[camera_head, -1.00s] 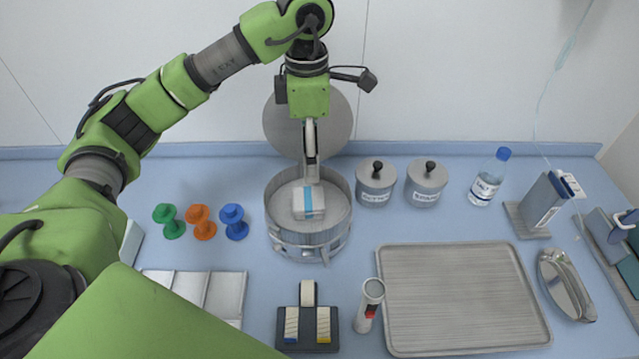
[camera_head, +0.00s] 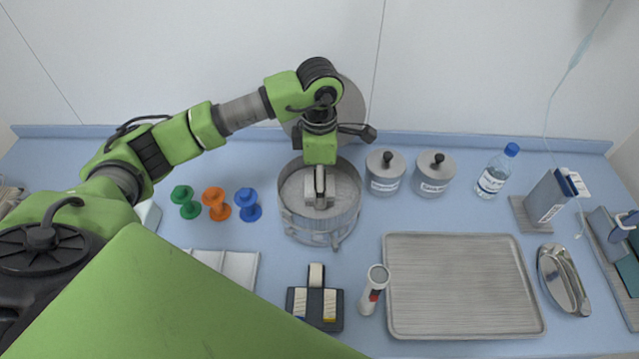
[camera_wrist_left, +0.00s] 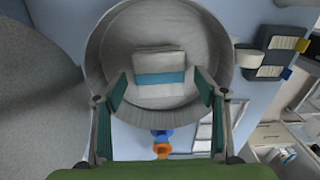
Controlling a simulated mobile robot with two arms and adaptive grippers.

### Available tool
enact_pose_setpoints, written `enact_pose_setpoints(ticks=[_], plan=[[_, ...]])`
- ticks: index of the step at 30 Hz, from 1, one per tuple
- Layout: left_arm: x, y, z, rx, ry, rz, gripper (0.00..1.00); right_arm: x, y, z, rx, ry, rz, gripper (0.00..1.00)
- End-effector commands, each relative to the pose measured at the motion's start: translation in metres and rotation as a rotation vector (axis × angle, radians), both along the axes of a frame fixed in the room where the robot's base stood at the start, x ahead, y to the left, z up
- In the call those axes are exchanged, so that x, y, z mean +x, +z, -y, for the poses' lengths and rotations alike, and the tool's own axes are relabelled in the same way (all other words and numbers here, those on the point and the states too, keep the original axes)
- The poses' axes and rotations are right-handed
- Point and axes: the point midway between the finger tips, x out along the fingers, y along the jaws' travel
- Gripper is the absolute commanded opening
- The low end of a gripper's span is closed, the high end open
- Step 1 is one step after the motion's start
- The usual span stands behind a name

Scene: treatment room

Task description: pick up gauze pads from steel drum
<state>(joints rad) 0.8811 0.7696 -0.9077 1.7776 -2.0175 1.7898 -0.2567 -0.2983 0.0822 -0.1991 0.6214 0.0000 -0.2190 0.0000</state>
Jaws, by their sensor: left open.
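The steel drum (camera_head: 318,222) stands open on the blue counter, its round lid (camera_head: 352,105) raised behind it. Inside lies a stack of white gauze pads with a blue band; in the left wrist view the gauze pads (camera_wrist_left: 158,62) lie on the drum floor. My left gripper (camera_head: 320,200) points down into the drum over the pads, which it largely hides in the head view. In the left wrist view the left gripper (camera_wrist_left: 160,82) is open, its fingers spread to either side of the pads' near end. Contact cannot be told. My right gripper is not in view.
Two lidded steel jars (camera_head: 385,172) stand right of the drum. Green, orange and blue spool-shaped pieces (camera_head: 216,204) stand left. A tape holder (camera_head: 315,300), a torch-like cylinder (camera_head: 374,290) and a bare steel tray (camera_head: 465,285) are in front. A bottle (camera_head: 494,174) is further right.

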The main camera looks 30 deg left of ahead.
Motion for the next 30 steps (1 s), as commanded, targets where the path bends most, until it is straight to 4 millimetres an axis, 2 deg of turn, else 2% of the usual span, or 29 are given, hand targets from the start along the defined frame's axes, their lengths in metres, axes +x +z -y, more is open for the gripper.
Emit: enact_pose_setpoints(ticks=[1, 5, 12, 16, 30], plan=[[-0.001, -0.005, 0.000, -0.001, 0.002, -0.005, 0.65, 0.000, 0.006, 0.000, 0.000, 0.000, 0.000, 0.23], [0.000, -0.017, 0.000, -0.001, 0.002, -0.002, 0.65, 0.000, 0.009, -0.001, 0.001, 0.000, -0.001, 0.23], [0.000, -0.019, 0.000, -0.001, 0.001, 0.000, 0.65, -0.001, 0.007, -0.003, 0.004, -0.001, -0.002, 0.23], [0.000, -0.019, 0.000, -0.001, 0.001, 0.000, 0.32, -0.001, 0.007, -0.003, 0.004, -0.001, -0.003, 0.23], [0.001, -0.014, 0.001, -0.001, 0.001, 0.002, 0.30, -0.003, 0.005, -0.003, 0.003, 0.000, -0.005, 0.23]])
